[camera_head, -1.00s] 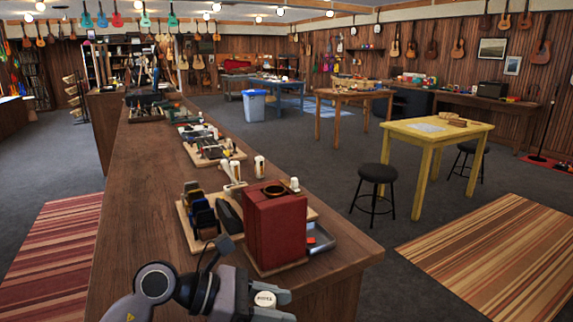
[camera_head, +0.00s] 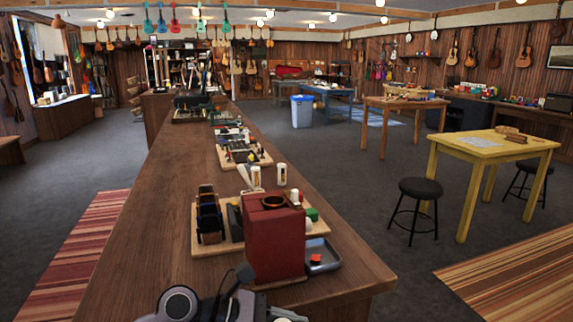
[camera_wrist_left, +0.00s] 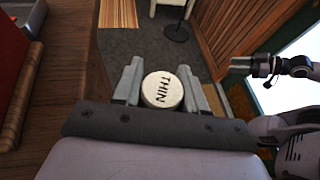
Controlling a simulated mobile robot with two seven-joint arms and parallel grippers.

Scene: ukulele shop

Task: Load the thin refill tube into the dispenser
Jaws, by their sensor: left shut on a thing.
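The red box-shaped dispenser (camera_head: 273,245) stands upright on the wooden counter, with a dark round opening (camera_head: 274,202) in its top. My left gripper (camera_wrist_left: 163,90) is shut on the thin refill tube (camera_wrist_left: 163,88), whose round white cap reads THIN. The tube's body below the cap is hidden. In the head view this gripper is at the bottom edge, in front of the dispenser and apart from it, mostly cut off.
White-capped tubes (camera_head: 282,174) stand behind the dispenser. A dark stand (camera_head: 209,222) is left of it on a wooden board. A grey tray (camera_head: 325,251) holding a small red piece is to its right. The counter (camera_head: 150,240) is bare at left. A yellow table (camera_head: 490,147) stands apart.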

